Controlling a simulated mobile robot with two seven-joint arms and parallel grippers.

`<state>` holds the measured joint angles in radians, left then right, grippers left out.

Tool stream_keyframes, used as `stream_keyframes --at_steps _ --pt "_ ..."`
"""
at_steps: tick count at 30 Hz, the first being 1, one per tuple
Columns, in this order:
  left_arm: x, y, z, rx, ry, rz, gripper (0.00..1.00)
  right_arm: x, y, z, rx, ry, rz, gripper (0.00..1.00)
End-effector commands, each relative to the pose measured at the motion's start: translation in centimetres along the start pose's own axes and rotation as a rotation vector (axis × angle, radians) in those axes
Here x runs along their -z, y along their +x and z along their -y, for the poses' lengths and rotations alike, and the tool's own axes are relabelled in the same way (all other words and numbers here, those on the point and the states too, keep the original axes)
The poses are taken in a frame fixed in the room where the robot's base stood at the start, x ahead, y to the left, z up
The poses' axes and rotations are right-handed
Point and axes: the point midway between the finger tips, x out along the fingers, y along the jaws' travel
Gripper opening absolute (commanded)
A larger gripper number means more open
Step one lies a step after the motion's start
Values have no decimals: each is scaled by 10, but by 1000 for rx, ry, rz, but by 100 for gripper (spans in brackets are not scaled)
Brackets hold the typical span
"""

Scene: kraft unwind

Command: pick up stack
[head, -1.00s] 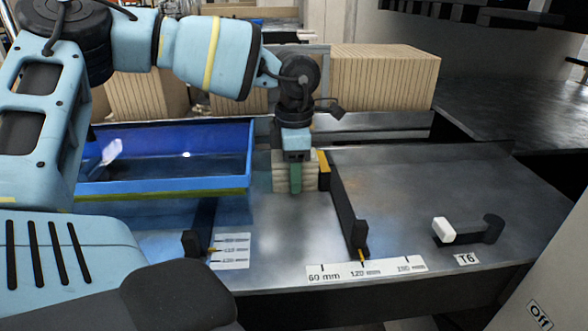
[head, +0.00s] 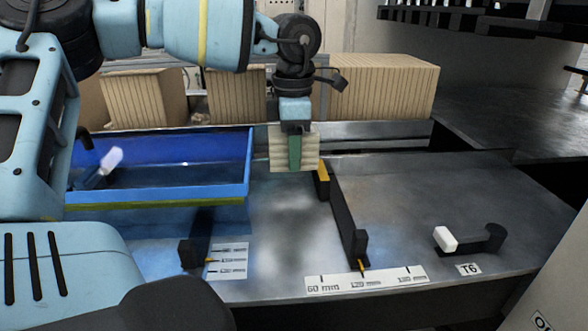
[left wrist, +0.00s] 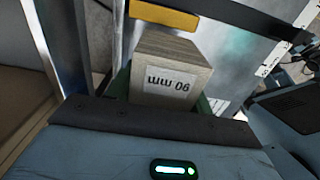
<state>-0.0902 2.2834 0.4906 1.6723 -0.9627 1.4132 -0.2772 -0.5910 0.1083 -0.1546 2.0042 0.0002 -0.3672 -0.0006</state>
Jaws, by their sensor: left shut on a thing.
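The stack (head: 308,158) is a pale, layered kraft block. My left gripper (head: 294,152) is shut on it, with a green finger across its near face, and holds it above the metal table. In the left wrist view the stack (left wrist: 170,65) shows a white label reading "90 mm", upside down, between the green fingers. The far finger is hidden by the stack in the head view. My right gripper is not in view.
A blue tray (head: 160,203) stands left of the stack. A black guide bar (head: 342,215) with a yellow end lies to the right, near a millimetre scale (head: 366,280). A white-tipped handle (head: 446,239) is further right. Large kraft stacks (head: 388,88) stand behind.

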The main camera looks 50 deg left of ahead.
Motion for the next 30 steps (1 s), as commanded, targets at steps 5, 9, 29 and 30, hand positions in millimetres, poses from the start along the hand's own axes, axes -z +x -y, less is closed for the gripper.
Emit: stream_keyframes --at_steps 5,9,29,30 --pt "-1 -41 -1 -5 -1 2 26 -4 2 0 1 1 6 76" --pt "-1 -71 -1 -4 -1 1 26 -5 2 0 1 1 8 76" --pt "3 -112 -2 0 1 1 26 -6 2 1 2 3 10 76" --pt "5 -111 -3 1 1 1 26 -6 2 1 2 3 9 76"
